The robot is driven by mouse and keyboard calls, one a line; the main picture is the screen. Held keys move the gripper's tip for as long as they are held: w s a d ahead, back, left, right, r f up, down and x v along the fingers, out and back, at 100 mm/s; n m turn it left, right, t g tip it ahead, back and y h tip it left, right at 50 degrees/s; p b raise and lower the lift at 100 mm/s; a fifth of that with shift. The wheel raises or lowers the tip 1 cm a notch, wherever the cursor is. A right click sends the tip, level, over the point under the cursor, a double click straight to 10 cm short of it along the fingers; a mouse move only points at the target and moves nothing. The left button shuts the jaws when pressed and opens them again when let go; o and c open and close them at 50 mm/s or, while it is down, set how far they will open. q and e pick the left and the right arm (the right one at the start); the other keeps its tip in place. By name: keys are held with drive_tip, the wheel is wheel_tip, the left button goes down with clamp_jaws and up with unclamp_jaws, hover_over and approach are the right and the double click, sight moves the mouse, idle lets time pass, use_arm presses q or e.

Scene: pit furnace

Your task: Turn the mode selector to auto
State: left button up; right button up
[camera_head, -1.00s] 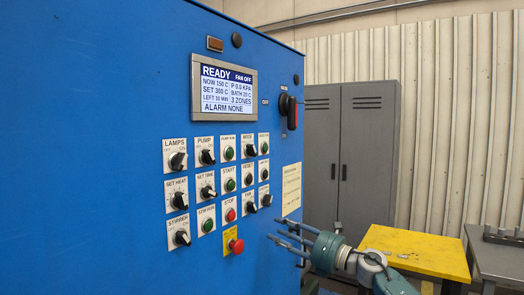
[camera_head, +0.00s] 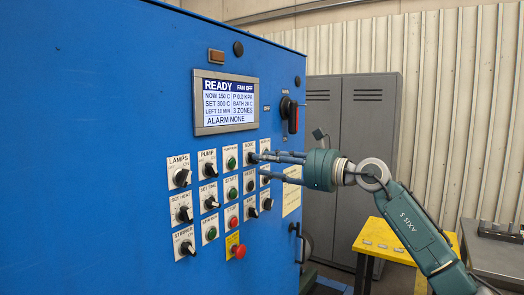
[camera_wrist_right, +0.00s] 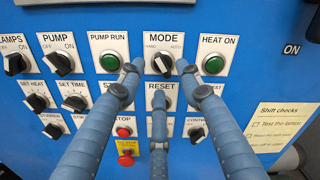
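The mode selector (camera_head: 252,157) is a black knob on a white plate in the upper row of the blue panel. In the right wrist view the mode selector (camera_wrist_right: 161,64) sits under the word MODE, with HAND marked at left and AUTO at right. Its pointer seems tilted toward HAND, but this is hard to read. My right gripper (camera_head: 268,164) points at the panel in front of it. In the wrist view the right gripper's fingers (camera_wrist_right: 157,74) are spread, two beside the knob and one below. Contact cannot be told. My left gripper is not in view.
The green HEAT ON button (camera_wrist_right: 213,64) and green PUMP RUN button (camera_wrist_right: 109,62) flank the selector closely. The display (camera_head: 226,102) reads READY. A yellow table (camera_head: 385,240) and grey lockers (camera_head: 350,130) stand right.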

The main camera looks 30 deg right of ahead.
drive_tip(key=shift+p+x, duration=0.3)
drive_tip(key=shift+x, duration=0.75)
drive_tip(key=shift+f, duration=0.1)
clamp_jaws()
